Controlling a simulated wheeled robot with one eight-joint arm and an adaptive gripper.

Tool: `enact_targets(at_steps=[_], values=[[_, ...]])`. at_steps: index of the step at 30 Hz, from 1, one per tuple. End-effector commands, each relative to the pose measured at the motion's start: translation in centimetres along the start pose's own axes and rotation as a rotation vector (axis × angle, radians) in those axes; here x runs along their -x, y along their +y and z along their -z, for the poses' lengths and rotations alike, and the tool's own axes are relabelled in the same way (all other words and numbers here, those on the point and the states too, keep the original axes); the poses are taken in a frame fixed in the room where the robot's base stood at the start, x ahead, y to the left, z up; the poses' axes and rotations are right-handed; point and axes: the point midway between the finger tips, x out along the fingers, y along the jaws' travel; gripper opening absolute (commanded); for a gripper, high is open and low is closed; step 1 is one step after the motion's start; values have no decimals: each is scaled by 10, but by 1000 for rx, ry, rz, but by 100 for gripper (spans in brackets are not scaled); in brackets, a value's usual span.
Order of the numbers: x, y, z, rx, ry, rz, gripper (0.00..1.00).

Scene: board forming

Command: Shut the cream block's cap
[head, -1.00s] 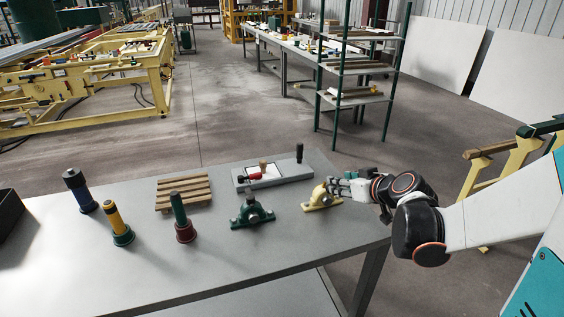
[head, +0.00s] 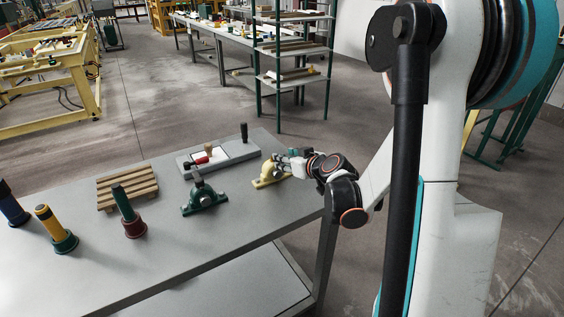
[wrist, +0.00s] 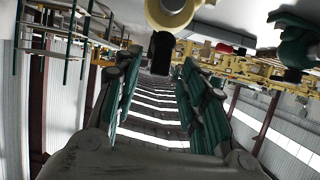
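The cream block (head: 264,183) stands near the right end of the grey table, and its upper part is partly covered by my gripper. My gripper (head: 284,165) is at its right side, just above the table. In the wrist view, the cream block (wrist: 180,12) is at the top edge, cut off by the frame. A black stub (wrist: 160,55) projects from it toward the space between my gripper's two spread fingers (wrist: 160,75). No finger visibly closes on it. I cannot tell how far the cap is open.
A similar green block (head: 204,203) stands left of the cream one. A grey fixture with a red handle (head: 228,153) lies behind. A wooden pallet (head: 127,188) and several upright coloured posts (head: 128,215) are further left. The table's right edge is close to my gripper.

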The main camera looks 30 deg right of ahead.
Motion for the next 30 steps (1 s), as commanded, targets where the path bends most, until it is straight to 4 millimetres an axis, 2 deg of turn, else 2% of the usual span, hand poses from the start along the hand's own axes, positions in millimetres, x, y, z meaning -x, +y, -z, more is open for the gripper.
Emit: enact_targets(at_steps=[3,7,18,19,23,24,30], values=[[-18,0,-1,1,0,1,38],[-28,0,-1,0,0,0,38],[-33,0,0,0,0,0,38],[-33,0,0,0,0,0,34],[-33,0,0,0,0,0,4],[-33,0,0,0,0,0,0],[-33,0,1,0,-4,0,0]])
